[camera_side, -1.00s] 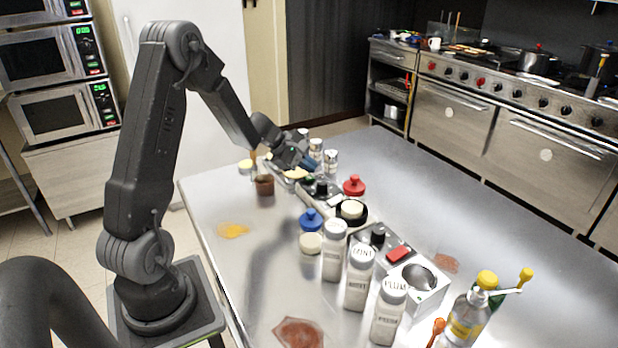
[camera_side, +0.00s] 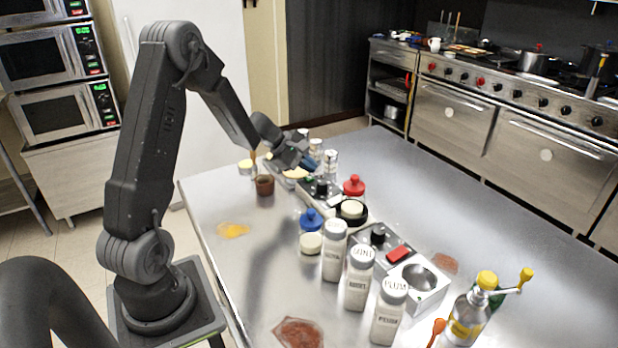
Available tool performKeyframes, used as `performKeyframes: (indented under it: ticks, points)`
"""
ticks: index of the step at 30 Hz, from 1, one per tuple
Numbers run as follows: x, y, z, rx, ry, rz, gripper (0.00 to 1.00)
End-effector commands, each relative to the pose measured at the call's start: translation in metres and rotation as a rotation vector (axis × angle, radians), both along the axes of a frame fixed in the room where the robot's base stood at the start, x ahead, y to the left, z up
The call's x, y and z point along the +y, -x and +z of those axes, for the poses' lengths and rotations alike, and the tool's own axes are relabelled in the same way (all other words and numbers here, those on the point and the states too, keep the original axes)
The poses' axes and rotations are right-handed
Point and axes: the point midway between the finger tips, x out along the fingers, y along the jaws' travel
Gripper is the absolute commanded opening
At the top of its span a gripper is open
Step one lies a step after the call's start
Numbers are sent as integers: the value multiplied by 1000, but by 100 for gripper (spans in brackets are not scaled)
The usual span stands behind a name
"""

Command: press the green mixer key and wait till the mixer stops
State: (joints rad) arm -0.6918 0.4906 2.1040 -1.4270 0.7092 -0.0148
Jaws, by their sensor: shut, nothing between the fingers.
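A grey mixer unit (camera_side: 333,202) stands near the middle of the table, with a black knob (camera_side: 321,187) on top. A small green key (camera_side: 309,179) shows at its far end, close to the knob. A pale cup or lid sits in a black ring (camera_side: 352,211) at the near end. I cannot tell whether anything in it turns. My gripper (camera_side: 309,163) is shut and empty, with blue fingertips. It is just above and beyond the green key, and appears apart from it.
A second unit has a red key (camera_side: 398,254) and a metal bowl (camera_side: 419,277). White labelled shakers (camera_side: 359,280) stand in front of it. A red-lidded jar (camera_side: 354,186), a blue-lidded jar (camera_side: 311,221) and a brown cup (camera_side: 265,186) are near. Far right of the table is clear.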

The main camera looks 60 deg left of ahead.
Motion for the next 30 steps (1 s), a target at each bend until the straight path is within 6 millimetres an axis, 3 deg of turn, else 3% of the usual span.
performKeyframes:
  ticks: [30]
  points:
    - [0,0,-9,0,0,0,0]
